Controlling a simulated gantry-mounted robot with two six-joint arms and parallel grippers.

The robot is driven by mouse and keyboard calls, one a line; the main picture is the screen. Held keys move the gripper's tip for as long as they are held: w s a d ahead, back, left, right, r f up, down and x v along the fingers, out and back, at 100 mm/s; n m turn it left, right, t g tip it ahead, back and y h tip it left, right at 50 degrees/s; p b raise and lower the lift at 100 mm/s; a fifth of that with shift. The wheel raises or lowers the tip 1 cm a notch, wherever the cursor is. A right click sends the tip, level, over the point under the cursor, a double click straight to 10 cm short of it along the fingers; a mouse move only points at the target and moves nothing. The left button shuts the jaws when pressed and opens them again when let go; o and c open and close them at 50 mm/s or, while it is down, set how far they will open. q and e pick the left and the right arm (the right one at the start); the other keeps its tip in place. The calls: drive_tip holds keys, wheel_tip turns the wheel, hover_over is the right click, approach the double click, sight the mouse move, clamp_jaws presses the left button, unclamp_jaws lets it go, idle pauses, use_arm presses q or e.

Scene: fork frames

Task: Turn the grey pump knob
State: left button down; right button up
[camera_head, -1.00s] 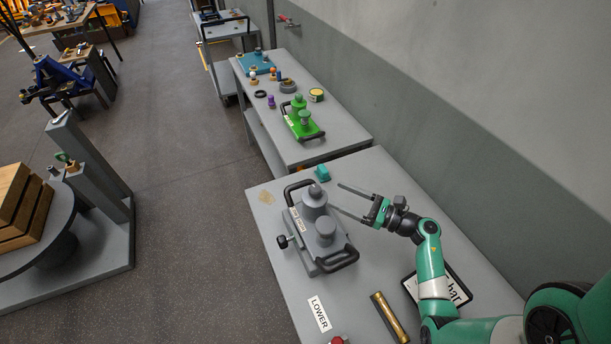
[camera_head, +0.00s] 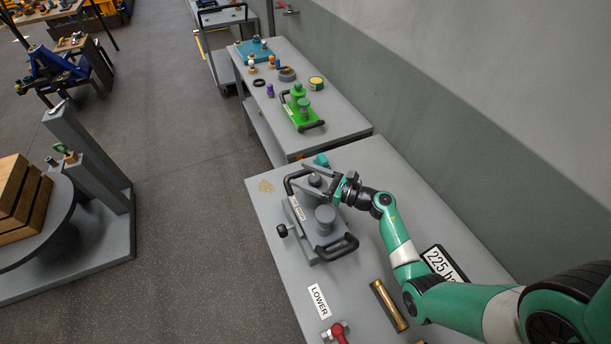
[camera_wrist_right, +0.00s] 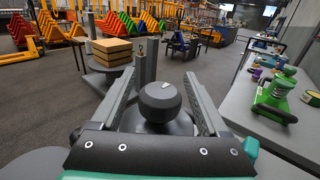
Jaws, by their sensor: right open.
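The grey pump (camera_head: 325,240) stands on the near bench, with black handles at its ends and a small black side knob (camera_head: 282,230). Its round dark grey top knob (camera_head: 315,181) is partly hidden by my right gripper (camera_head: 312,178) in the head view. In the right wrist view, this knob (camera_wrist_right: 160,101) sits between the two fingers of my right gripper (camera_wrist_right: 160,78), with a gap visible on each side. The right gripper is open, its fingers on either side of the knob. My left gripper is not in view.
A green pump (camera_head: 302,110) stands on the far bench (camera_head: 335,118). A brass cylinder (camera_head: 389,305), a LOWER label (camera_head: 319,300), a red-handled valve (camera_head: 337,332) and a 225 display (camera_head: 442,264) lie nearby. A wall runs along the right.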

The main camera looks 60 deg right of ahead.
clamp_jaws()
idle(0.3)
drive_tip(key=shift+f+n+y+b, duration=0.15)
drive_tip(key=shift+n+y+b, duration=0.35)
drive_tip(key=shift+y+b, duration=0.35)
drive_tip(key=n+g+y+b, duration=0.1)
drive_tip(key=n+y+b, duration=0.1)
drive_tip(key=b, duration=0.2)
drive_tip(key=a+n+g+y+b, duration=0.1)
drive_tip(key=n+y+b, duration=0.1)
drive_tip(key=y+b, duration=0.1)
drive_tip(key=f+n+g+y+b, duration=0.1)
drive_tip(key=y+b, duration=0.2)
drive_tip(key=b, duration=0.2)
drive_tip(key=shift+s+a+n, duration=0.2)
drive_tip(key=shift+s+n, duration=0.05)
drive_tip(key=shift+n, duration=0.15)
drive_tip(key=n+g+y+b, duration=0.1)
drive_tip(key=b, duration=0.3)
drive_tip(key=n+g+y+b, duration=0.2)
drive_tip(key=b, duration=0.3)
drive_tip(key=s+a+n+g+y+b, duration=0.1)
drive_tip(key=g+y+b, duration=0.1)
drive_tip(key=b, duration=0.3)
drive_tip(key=shift+r+n, duration=0.3)
drive_tip(key=shift+r, duration=0.05)
drive_tip(key=shift+r+n+g+y+b, duration=0.3)
drive_tip(key=shift+g+y+b, duration=0.2)
drive_tip(key=shift+b, duration=0.15)
